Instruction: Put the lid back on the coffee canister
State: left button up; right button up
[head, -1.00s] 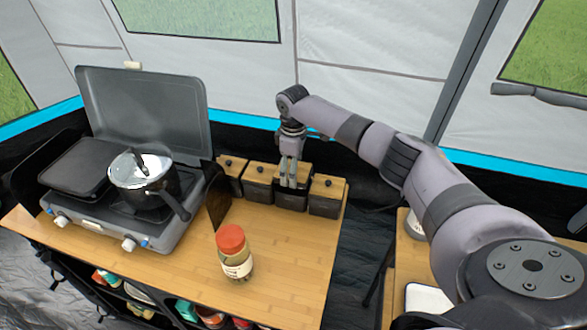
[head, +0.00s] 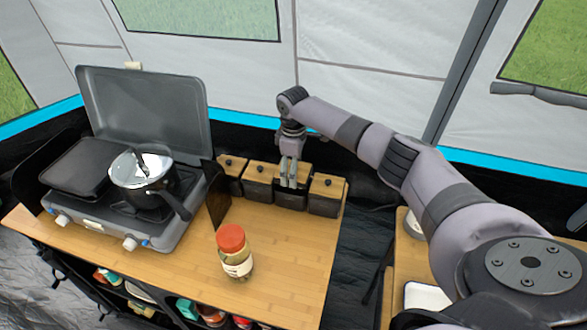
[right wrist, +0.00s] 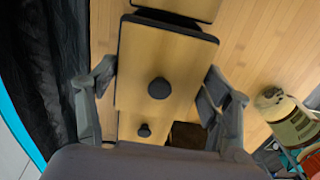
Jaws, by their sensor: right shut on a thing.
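Several dark canisters with wooden lids and black knobs stand in a row at the back of the wooden counter. My right gripper (head: 289,186) points down at the third canister from the left (head: 292,201). In the right wrist view its fingers (right wrist: 160,88) are shut on opposite edges of a wooden lid (right wrist: 135,60) with a round black knob (right wrist: 159,88). The lid lies over that canister, whose dark rim shows along one edge; I cannot tell whether it is fully seated. The neighbouring canister (head: 325,206) on the right has its lid on. My left gripper is not in view.
A jar with a red lid (head: 231,238) stands on the counter (head: 285,270) in front of the row. A camping stove (head: 165,235) with a pot (head: 140,172) is on the left. A dark upright panel (head: 216,197) stands between stove and canisters.

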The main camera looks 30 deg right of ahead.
jog(key=shift+f+b, duration=0.35)
jog(key=shift+f, duration=0.5)
jog(key=shift+f, duration=0.4)
dwell(0.8)
jog(key=shift+f+p, duration=0.3)
jog(key=shift+f, duration=0.05)
dwell(1.2)
jog(key=o, duration=1.2)
jog(key=shift+o, duration=0.6)
jog(key=shift+r, duration=0.15)
notch_tip(320, 180, up, 7)
jog(key=p, duration=0.7)
